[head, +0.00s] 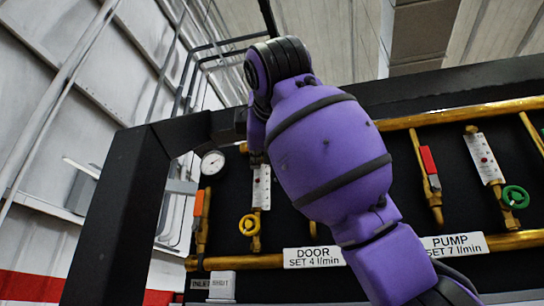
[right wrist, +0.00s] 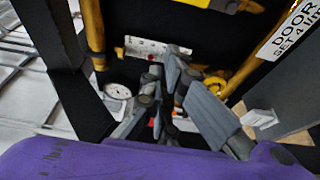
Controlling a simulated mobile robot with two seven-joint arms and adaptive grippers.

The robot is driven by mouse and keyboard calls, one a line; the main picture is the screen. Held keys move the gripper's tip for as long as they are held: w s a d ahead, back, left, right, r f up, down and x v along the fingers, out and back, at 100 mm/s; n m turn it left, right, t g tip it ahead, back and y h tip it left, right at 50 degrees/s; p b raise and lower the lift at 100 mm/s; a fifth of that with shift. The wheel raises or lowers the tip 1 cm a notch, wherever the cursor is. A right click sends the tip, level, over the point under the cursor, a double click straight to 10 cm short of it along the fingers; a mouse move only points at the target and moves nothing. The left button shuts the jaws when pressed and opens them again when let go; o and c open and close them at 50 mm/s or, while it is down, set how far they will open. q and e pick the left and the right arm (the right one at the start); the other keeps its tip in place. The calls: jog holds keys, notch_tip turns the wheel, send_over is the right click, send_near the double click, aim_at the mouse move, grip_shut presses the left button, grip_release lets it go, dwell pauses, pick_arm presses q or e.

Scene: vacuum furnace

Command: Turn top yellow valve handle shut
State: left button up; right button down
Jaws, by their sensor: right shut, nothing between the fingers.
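A yellow round valve handle (head: 249,224) sits on brass piping at the left of the black panel, below a white flow meter (head: 262,186). In the right wrist view a yellow handle (right wrist: 214,84) shows just beyond the fingers, partly hidden by them. My right gripper (right wrist: 182,88) is shut and empty, with its grey finger pads close to the panel. I cannot tell whether it touches the handle. In the head view my purple right arm covers the middle of the panel and largely hides the gripper. My left gripper is not in view.
A pressure gauge (head: 213,162) and an orange lever (head: 199,203) are left of the handle. A red lever (head: 428,160) and a green valve handle (head: 515,196) are at right. A DOOR label (head: 314,257) and a PUMP label (head: 454,245) sit low on the panel. A black frame post (head: 115,220) borders it.

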jog(key=w, duration=0.5)
jog(key=shift+w, duration=0.4)
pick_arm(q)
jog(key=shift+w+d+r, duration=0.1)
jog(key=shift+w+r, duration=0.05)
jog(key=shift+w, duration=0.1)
pick_arm(e)
jog(key=d, duration=0.2)
jog(key=s+d, duration=0.1)
jog(key=shift+s+d, duration=0.2)
jog(key=shift+d, duration=0.15)
